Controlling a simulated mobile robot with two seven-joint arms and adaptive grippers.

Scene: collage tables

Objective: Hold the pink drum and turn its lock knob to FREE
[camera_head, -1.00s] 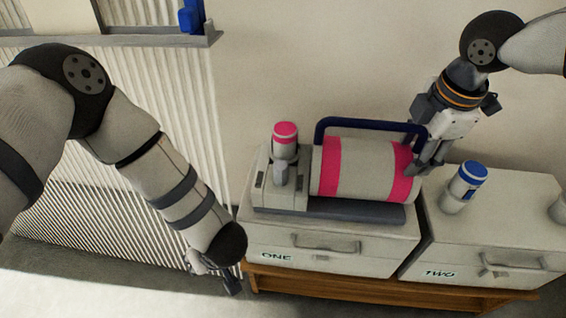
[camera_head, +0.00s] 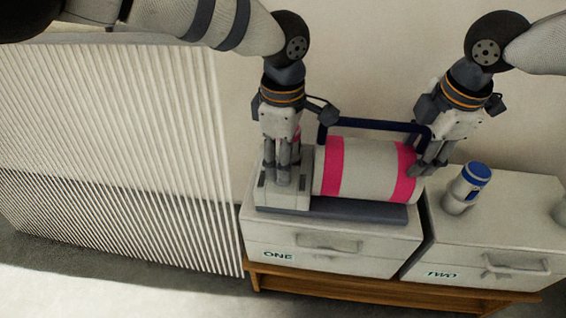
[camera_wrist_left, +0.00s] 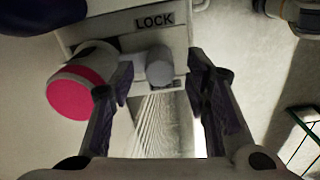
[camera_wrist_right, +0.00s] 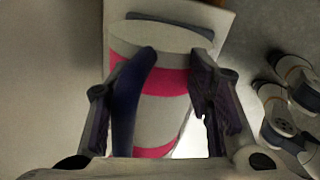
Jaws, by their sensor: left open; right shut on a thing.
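The pink-banded pale drum (camera_head: 370,170) lies on its side on a stand with a grey block (camera_head: 290,198) at its left end. My right gripper (camera_head: 428,170) is shut on the drum's right end; its fingers straddle the drum in the right wrist view (camera_wrist_right: 160,90). The grey lock knob (camera_wrist_left: 160,68) sits on the block beside the label LOCK (camera_wrist_left: 155,20). My left gripper (camera_head: 284,175) is open and points down over the block. In the left wrist view, the knob lies between its fingers, nearer the left one. No FREE label is readable.
A dark blue handle (camera_head: 375,126) arches behind the drum. A blue-capped bottle (camera_head: 466,187) stands on drawer unit TWO. The drum's stand is on drawer unit ONE (camera_head: 330,245).

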